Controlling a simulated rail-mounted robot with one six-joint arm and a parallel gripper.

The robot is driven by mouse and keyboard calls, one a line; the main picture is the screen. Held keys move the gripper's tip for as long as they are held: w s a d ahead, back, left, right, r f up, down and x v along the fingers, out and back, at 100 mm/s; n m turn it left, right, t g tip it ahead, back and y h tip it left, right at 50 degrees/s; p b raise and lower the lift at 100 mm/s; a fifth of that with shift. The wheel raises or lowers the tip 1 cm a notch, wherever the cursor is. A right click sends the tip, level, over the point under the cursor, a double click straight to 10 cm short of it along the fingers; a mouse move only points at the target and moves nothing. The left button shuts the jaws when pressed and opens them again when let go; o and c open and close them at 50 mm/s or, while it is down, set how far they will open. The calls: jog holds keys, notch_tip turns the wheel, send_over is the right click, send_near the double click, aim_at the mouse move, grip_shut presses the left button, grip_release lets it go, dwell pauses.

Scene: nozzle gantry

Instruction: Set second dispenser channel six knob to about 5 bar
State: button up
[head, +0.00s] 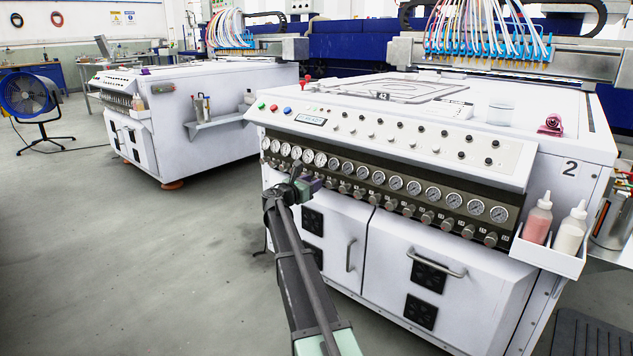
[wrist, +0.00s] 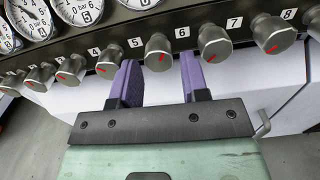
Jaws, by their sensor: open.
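The second dispenser, marked 2 (head: 569,168), carries a dark strip (head: 385,200) of gauges over a row of knobs. Contact cannot be told. In the head view, my gripper (head: 305,184) hides knobs there. The gauge for this knob is not readable.
Neighbouring knobs stand close by on the left (wrist: 108,61) and right (wrist: 214,42). White cabinet doors with a handle (head: 436,264) lie below the strip. A bottle tray (head: 545,256) hangs at the right end.

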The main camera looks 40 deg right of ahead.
jog(key=d, duration=0.3)
jog(key=shift+w+d, duration=0.1)
jog(key=shift+w, duration=0.3)
jog(key=c, duration=0.6)
jog(key=shift+c, duration=0.2)
jog(key=shift+m, duration=0.4)
jog(key=m, duration=0.3)
jog(key=shift+m, duration=0.3)
jog(key=m, duration=0.3)
jog(key=shift+m, duration=0.3)
jog(key=m, duration=0.4)
jog(key=shift+m, duration=2.2)
